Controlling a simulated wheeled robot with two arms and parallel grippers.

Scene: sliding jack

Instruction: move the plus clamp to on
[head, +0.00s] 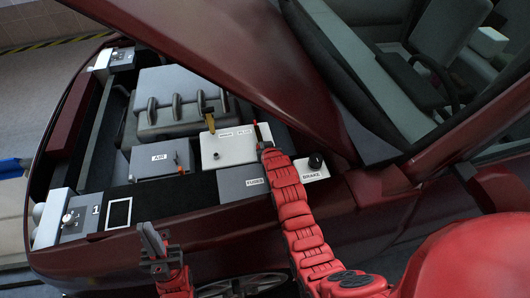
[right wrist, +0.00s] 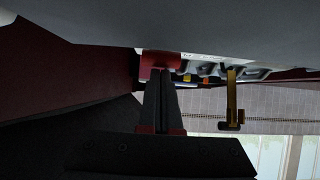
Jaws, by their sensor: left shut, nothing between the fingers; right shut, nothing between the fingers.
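The plus clamp (head: 255,128) shows as a small, thin red piece at the right edge of the white battery (head: 222,151), by the PLUS label. My right gripper reaches in beside it; its fingertips are hard to make out in the head view. In the right wrist view my right gripper (right wrist: 158,80) is shut and empty. A red block (right wrist: 158,62) shows at its fingertips; I cannot tell whether they touch. A brass-coloured clamp (head: 211,121) stands by the battery's other label and shows in the right wrist view (right wrist: 233,98). My left gripper (head: 151,232) is shut and empty, in front of the bay.
The raised red hood (head: 235,50) hangs over the bay's right side. A grey AIR box (head: 160,160) lies left of the battery. A FUSES box (head: 241,179) and a BRAKE box with a black cap (head: 316,161) lie in front. The grey engine cover (head: 170,100) is behind.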

